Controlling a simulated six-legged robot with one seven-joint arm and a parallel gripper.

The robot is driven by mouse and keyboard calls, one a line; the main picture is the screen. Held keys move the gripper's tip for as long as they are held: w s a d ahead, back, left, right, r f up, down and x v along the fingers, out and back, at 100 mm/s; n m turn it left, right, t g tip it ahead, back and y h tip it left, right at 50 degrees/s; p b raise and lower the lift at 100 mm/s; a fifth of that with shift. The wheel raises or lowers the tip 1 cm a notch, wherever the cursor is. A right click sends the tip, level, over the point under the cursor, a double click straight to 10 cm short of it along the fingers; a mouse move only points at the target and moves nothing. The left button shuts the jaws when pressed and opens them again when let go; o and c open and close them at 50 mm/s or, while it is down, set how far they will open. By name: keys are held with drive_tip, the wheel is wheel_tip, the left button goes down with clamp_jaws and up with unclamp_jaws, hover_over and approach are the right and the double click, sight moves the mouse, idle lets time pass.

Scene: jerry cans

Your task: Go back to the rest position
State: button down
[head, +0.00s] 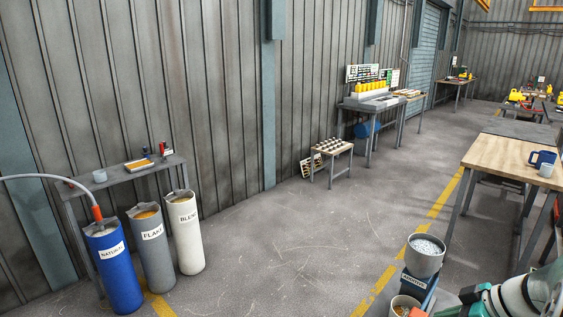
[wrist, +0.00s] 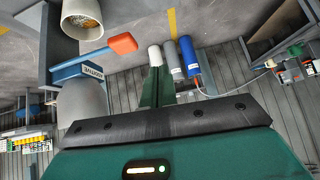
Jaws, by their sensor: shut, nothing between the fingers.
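My gripper (wrist: 158,84) shows in the wrist view as green fingers meeting in front of a dark bar and green body. It is shut and empty. The wrist picture is upside down. In the head view my arm's green and white links show at the bottom right corner; the fingertips cannot be made out there.
Three tall cylinders, blue (head: 115,268), grey (head: 153,250) and white (head: 185,232), stand by the left wall near a shelf table (head: 115,175). The middle floor is clear.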

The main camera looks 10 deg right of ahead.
drive_tip(key=s+a+r+m+h, duration=0.1)
drive_tip(key=s+a+r+m, duration=0.1)
drive_tip(key=a, duration=0.7)
drive_tip(key=s+a+r+m+h, duration=0.2)
drive_tip(key=a+r+m, duration=0.1)
drive_tip(key=a, duration=0.6)
drive_tip(key=s+a+r+m+h, duration=0.2)
drive_tip(key=a+r, duration=0.2)
drive_tip(key=a, duration=0.5)
drive_tip(key=shift+s+r+g, duration=0.15)
drive_tip(key=shift+s+g, duration=0.15)
